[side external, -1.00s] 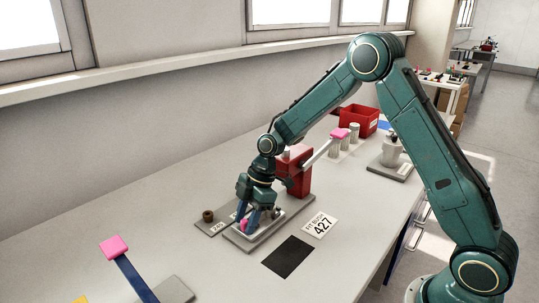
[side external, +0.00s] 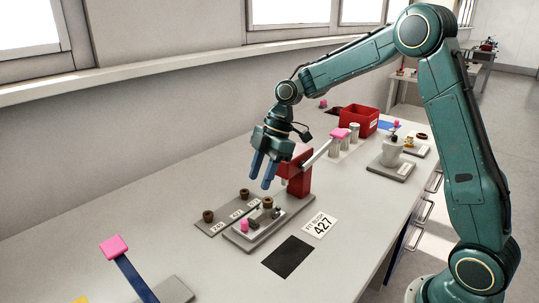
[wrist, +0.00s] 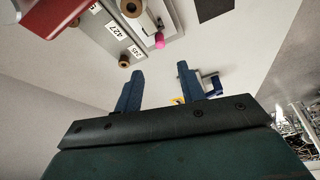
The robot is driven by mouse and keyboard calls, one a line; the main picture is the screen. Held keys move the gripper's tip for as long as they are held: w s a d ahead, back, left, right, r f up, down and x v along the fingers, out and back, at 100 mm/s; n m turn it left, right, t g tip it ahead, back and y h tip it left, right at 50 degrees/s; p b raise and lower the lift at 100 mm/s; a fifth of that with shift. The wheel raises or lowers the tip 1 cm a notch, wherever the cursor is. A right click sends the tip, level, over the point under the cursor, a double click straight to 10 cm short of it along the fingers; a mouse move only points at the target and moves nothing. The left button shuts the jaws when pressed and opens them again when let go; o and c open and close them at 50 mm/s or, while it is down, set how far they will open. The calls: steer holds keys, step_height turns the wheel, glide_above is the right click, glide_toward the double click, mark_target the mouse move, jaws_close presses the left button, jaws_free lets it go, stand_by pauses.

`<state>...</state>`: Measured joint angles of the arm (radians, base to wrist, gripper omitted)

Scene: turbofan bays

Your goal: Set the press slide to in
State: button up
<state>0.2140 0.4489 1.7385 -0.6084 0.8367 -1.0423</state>
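The press slide, a light grey plate (side external: 259,225) with a pink knob (side external: 245,225) at its front left end, lies on a grey base in front of the red press (side external: 298,176). A brown bush (side external: 267,202) sits toward the slide's press end. The pink knob also shows in the wrist view (wrist: 159,41). My gripper (side external: 261,184) is open and empty, raised above the slide and apart from it. Its two fingers (wrist: 160,88) stand apart in the wrist view with nothing between them. How far the slide reaches under the press is hard to tell.
A grey holder (side external: 210,228) with numbered labels and brown bushes lies left of the slide. A "FIT BUSH 427" card (side external: 320,225) and a black mat (side external: 289,257) lie in front. The press lever's pink end (side external: 340,133) sticks out right. A red bin (side external: 359,120) stands behind.

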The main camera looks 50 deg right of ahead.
steer(key=shift+d+r, duration=0.2)
steer(key=shift+r, duration=0.25)
steer(key=shift+f, duration=0.1)
jaws_close()
steer(key=w+a+f+g+h, duration=0.1)
steer(key=a+h, duration=0.2)
steer(key=a, duration=0.4)
steer(key=w+a+f+g+h, duration=0.1)
steer(key=a+h, duration=0.3)
steer(key=a, duration=0.4)
steer(key=shift+w, duration=0.8)
